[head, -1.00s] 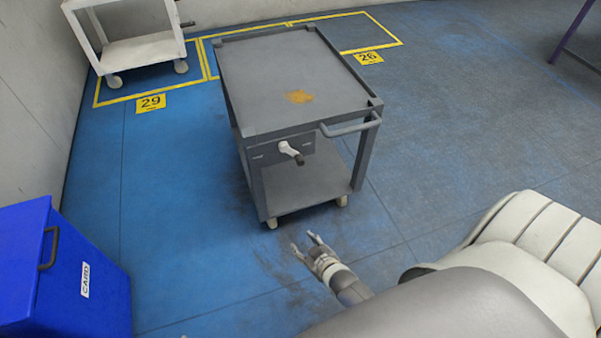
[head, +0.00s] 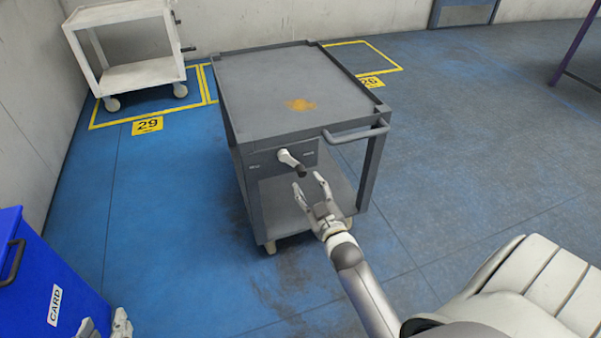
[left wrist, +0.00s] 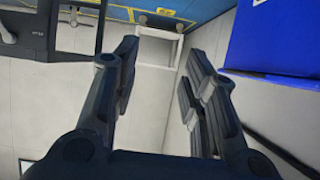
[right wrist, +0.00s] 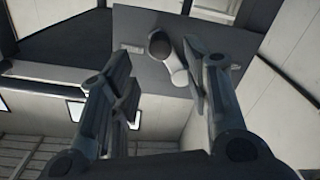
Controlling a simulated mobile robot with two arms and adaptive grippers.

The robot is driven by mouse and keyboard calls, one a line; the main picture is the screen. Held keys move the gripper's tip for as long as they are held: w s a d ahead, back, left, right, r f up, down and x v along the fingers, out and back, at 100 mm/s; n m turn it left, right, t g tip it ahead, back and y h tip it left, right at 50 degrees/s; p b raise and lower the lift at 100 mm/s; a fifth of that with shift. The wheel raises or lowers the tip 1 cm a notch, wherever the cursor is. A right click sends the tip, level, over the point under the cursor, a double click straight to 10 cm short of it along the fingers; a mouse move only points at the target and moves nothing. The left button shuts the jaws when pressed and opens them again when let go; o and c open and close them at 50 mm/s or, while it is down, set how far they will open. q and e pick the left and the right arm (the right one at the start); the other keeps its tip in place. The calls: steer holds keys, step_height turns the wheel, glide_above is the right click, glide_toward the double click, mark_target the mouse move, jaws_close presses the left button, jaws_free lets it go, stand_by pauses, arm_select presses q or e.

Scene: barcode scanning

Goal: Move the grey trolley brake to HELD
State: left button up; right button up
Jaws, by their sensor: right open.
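The grey trolley (head: 290,85) stands ahead, with a rust-coloured patch on its top. On its front panel (head: 265,165) is the brake lever (head: 290,160), white with a dark grip, pointing down to the right. The panel's labels are too small to read. My right gripper (head: 311,190) is open just below and right of the lever's grip, apart from it. In the right wrist view the lever (right wrist: 170,60) shows beyond the fingertips, nearer the right finger. My left gripper (head: 105,328) is at the bottom left edge; in the left wrist view its fingers (left wrist: 162,65) are apart and empty.
A blue bin (head: 45,275) marked CARD stands at the left, close to my left gripper. A white trolley (head: 135,75) stands at the back left by floor sign 29 (head: 147,125). The trolley's push handle (head: 357,134) juts out above and right of my right gripper. Floor to the right is clear.

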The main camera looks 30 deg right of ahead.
mark_target(303, 175)
steer(key=b+x, duration=0.1)
steer(key=x, duration=0.6)
steer(key=shift+f+b, duration=0.15)
steer(key=shift+b, duration=0.25)
arm_select(q)
steer(key=w+d+r+t+h, duration=0.2)
steer(key=r+t, duration=0.3)
steer(key=r, duration=0.4)
steer(key=shift+w+r+t, duration=0.35)
steer(key=shift+w+t, duration=0.05)
steer(key=shift+w, duration=0.1)
arm_select(e)
steer(key=shift+w, duration=0.4)
arm_select(q)
steer(key=shift+d, duration=0.1)
